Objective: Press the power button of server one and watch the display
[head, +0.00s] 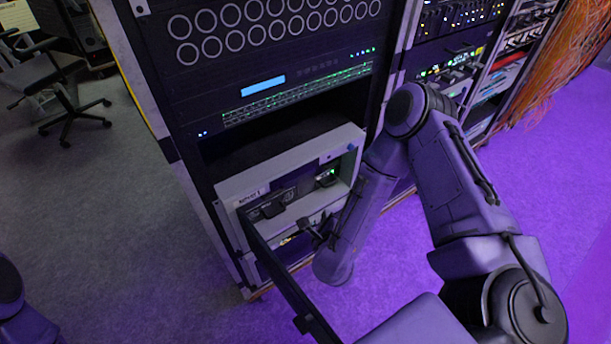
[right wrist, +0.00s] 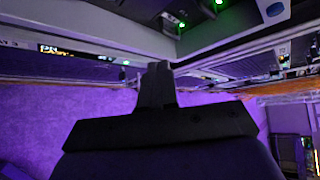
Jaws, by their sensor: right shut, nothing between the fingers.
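A light grey server unit (head: 290,178) sits low in the black rack, with a dark door panel (head: 285,275) swung out in front of it. Its label is too small to read surely. My right gripper (head: 318,232) is in front of the unit's lower part, beside the door. In the right wrist view the gripper (right wrist: 155,80) has its fingers together and empty, pointing at the rack front. A small lit display (right wrist: 75,52) is left of the fingers, with a green light (right wrist: 126,62) near the tips. I cannot make out a power button. My left gripper is out of view.
Higher up, a rack unit has a blue screen (head: 263,86) and rows of green lights. More racks and orange cables (head: 560,60) stand at the right. An office chair (head: 65,95) is at the left; the floor (head: 110,220) in front of it is clear.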

